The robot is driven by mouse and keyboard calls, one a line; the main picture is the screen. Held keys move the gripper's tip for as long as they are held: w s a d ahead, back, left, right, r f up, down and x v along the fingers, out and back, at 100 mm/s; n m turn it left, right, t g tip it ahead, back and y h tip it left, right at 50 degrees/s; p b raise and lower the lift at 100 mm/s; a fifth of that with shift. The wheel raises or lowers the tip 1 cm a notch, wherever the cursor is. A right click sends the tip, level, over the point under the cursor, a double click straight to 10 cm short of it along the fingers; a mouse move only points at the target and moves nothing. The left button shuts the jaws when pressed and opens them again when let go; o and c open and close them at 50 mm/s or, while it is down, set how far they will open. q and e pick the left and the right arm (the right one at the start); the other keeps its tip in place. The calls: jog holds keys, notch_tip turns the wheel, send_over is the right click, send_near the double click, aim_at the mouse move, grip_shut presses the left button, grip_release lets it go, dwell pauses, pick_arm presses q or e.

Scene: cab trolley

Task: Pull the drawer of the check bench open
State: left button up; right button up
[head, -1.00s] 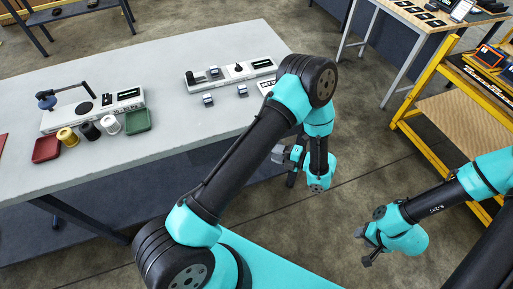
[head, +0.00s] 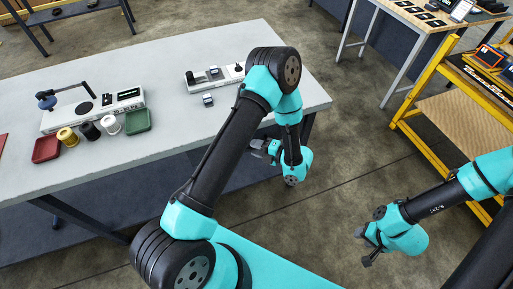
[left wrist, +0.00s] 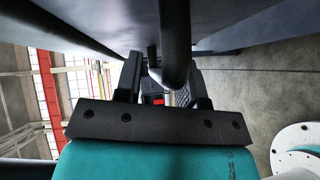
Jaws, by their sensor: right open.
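The check bench (head: 205,130) is the long grey-topped table in the head view; its drawer front cannot be made out there. My left gripper (head: 262,148) is low beside the bench's near edge, towards its right end. In the left wrist view, a rounded grey bar (left wrist: 176,50), which looks like the drawer handle, runs between the fingers of my left gripper (left wrist: 163,85). The fingers look apart, with a gap on the bar's left; contact on the right is unclear. My right gripper (head: 363,248) is open and empty over the floor.
On the bench stand a white fixture with a blue-knobbed arm (head: 92,108), a red tray (head: 46,149), a green tray (head: 138,121), several spools and another white fixture (head: 205,82). A yellow trolley (head: 440,110) stands at the right. Floor between is clear.

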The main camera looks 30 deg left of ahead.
pick_arm(q)
grip_shut()
jog(key=shift+s+d, duration=0.1)
dwell(0.3)
jog(key=s+d, duration=1.5)
jog(key=d, duration=0.2)
jog(key=shift+s, duration=0.25)
jog(key=shift+o, duration=0.6)
grip_release()
jog(key=shift+d, duration=0.15)
